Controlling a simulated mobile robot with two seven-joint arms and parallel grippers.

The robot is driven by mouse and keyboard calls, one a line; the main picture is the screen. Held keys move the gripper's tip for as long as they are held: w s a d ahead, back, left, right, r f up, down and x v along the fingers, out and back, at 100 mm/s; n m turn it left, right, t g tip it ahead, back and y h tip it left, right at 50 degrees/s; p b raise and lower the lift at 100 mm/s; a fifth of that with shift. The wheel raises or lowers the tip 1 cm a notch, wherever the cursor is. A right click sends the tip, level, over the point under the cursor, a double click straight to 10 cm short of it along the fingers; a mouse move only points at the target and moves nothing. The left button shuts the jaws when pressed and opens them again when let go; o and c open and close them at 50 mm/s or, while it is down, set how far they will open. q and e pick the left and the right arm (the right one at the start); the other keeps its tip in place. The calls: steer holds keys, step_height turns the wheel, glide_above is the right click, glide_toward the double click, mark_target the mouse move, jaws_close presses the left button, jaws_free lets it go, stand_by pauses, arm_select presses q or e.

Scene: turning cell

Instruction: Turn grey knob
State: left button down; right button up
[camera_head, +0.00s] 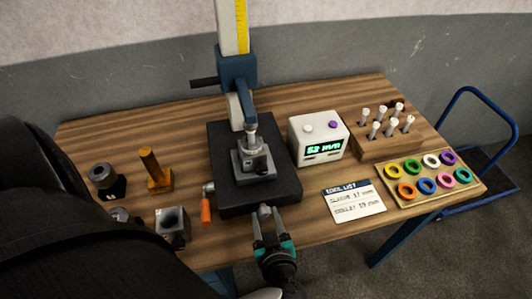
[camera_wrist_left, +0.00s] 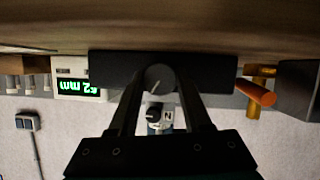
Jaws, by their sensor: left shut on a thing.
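The grey knob (camera_head: 265,211) is on the front side of the black base (camera_head: 226,168) of the height stand. My left gripper (camera_head: 269,226) is at the table's front edge, shut on the knob with a finger on each side. In the left wrist view, which is upside down, the round knob (camera_wrist_left: 158,77) sits between the fingertips and has a light line on its face. My right gripper is in neither view.
An orange-handled crank (camera_head: 205,208) sticks out left of the base. A display box (camera_head: 318,138) reading 52 mm, a peg block (camera_head: 386,145) and a ring tray (camera_head: 465,184) stand right. Metal blocks, including an open grey one (camera_head: 172,226), stand left.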

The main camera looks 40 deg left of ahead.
arm_select(q)
steer(key=shift+s+n+t+h+p, duration=0.1)
steer(key=shift+n+t+h+p, duration=0.35)
steer(key=shift+n, duration=0.45)
steer(key=shift+f+n+t+h, duration=0.1)
steer(key=shift+n+t+h, duration=0.15)
steer(key=shift+n+t, duration=0.6)
steer(key=shift+n, duration=0.25)
steer(key=shift+c, duration=1.7)
jaws_free()
steer(key=shift+a, duration=0.1)
